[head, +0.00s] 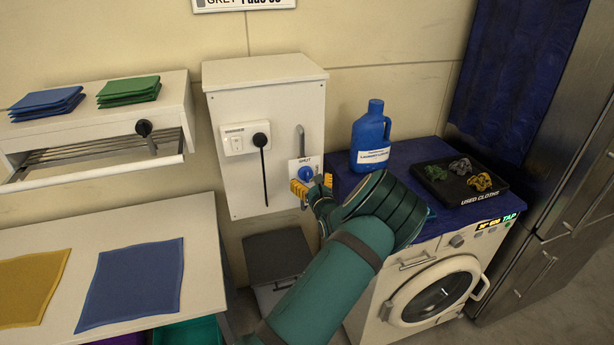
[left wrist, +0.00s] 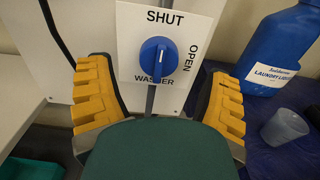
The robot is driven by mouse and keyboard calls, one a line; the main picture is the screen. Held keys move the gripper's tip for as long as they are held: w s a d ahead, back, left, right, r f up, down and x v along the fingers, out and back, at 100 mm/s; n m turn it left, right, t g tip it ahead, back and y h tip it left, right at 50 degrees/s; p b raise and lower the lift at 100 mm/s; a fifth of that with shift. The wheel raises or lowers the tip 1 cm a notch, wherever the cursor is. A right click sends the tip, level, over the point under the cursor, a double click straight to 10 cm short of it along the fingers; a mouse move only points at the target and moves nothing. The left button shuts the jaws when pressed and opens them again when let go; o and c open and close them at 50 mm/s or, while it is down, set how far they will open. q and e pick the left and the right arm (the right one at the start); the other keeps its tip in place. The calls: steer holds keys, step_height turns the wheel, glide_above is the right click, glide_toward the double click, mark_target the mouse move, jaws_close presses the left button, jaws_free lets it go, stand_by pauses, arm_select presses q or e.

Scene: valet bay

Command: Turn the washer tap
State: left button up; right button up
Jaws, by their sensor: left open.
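The washer tap (left wrist: 158,61) is a round blue knob with a raised grip on a white plate (left wrist: 128,40). The plate reads SHUT above the knob, OPEN to its right and WASHER below. The knob's grip stands nearly upright, with its pale mark towards SHUT. The tap also shows in the head view (head: 306,174), on the front of a white wall box (head: 272,98). My left gripper (head: 313,187) is open just in front of the tap. In the left wrist view its yellow fingers lie apart on either side below the knob, with visible gaps. My right gripper is out of view.
A blue laundry liquid jug (head: 370,140) stands right of the tap on the blue-topped washer (head: 400,178), near a black used-cloths tray (head: 447,196). A clear cup (left wrist: 284,126) shows in the left wrist view. A black plug and cord (head: 262,150) hang left of the tap.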

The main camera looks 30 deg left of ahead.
mark_target(308, 176)
arm_select(q)
steer(key=shift+x, duration=1.95)
steer(key=shift+c, duration=0.3)
steer(key=c, duration=1.1)
